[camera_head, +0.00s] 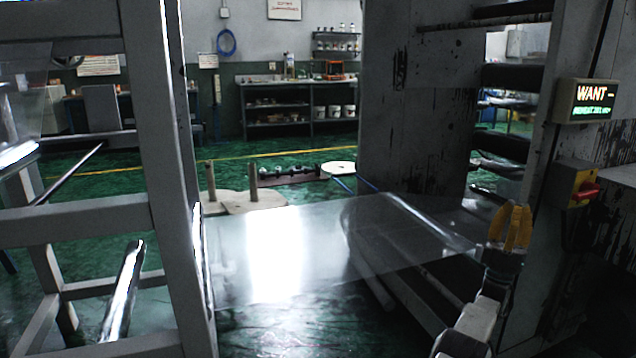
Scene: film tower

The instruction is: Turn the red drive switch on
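The red drive switch (589,190) is a red handle on a yellow plate, fixed to a grey box on the right-hand machine column. The handle looks roughly level, tilted slightly. My gripper (511,222) has yellow-orange fingers that point up. It is left of the switch and a little lower in the picture, apart from it. The fingers look close together, but the gap between them is hard to make out. I see nothing held in it.
A lit display (592,100) reading "WANT" is mounted above the switch. A clear film sheet (330,245) spans between the grey frames, left of my arm. A grey frame post (165,170) stands at left. A workbench (295,105) is at the back. Green floor shows between.

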